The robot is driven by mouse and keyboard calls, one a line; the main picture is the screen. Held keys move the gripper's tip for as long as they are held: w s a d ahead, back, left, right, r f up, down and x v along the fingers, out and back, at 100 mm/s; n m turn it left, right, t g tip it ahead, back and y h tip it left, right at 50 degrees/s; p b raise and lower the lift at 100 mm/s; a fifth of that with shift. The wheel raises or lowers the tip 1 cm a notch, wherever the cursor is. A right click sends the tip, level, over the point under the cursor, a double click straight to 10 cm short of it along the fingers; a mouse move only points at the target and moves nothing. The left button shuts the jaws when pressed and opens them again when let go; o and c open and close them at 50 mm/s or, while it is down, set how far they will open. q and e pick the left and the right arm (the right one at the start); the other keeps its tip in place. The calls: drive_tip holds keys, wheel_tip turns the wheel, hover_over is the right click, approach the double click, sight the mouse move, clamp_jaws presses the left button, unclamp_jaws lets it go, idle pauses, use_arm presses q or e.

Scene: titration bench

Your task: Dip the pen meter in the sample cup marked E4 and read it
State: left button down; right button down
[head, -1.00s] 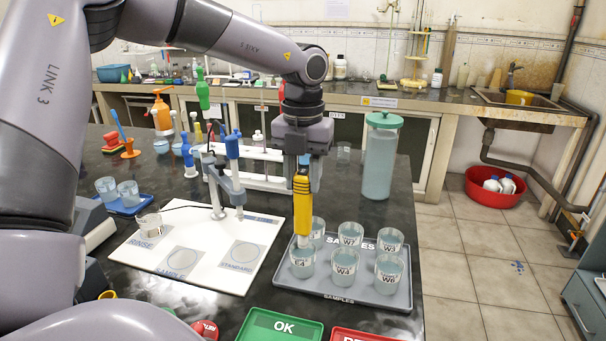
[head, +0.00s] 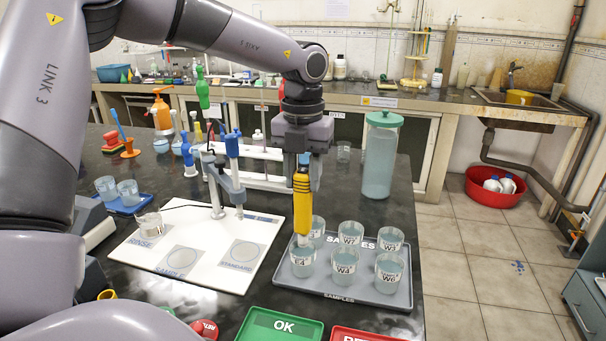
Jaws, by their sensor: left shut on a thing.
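The yellow pen meter (head: 302,200) is upright in my left gripper (head: 303,172), which is shut on its upper part. The meter's lower tip is over or inside the cup marked E4 (head: 302,262), at the front left of the samples tray (head: 340,292). The cup's label and the meter's tip overlap in the picture, so the depth of the tip is hard to tell. The meter's display cannot be read from here. My right gripper is not in view.
Several other cups stand close by on the tray, including W4 (head: 345,265) and W6 (head: 389,270). A white board (head: 215,277) with a stand and a rinse beaker (head: 149,226) lies to the left. A green OK tray (head: 282,328) is in front. A large jar (head: 380,160) stands behind.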

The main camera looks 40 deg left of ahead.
sight(303, 199)
use_arm(q)
drive_tip(key=shift+f+b, duration=2.35)
drive_tip(key=shift+f, duration=0.35)
drive_tip(key=shift+r, duration=0.1)
idle(1.7)
drive_tip(key=shift+r+p, duration=1.95)
drive_tip(key=shift+r, duration=1)
drive_tip(key=shift+r+p, duration=1.3)
drive_tip(key=shift+r, duration=0.6)
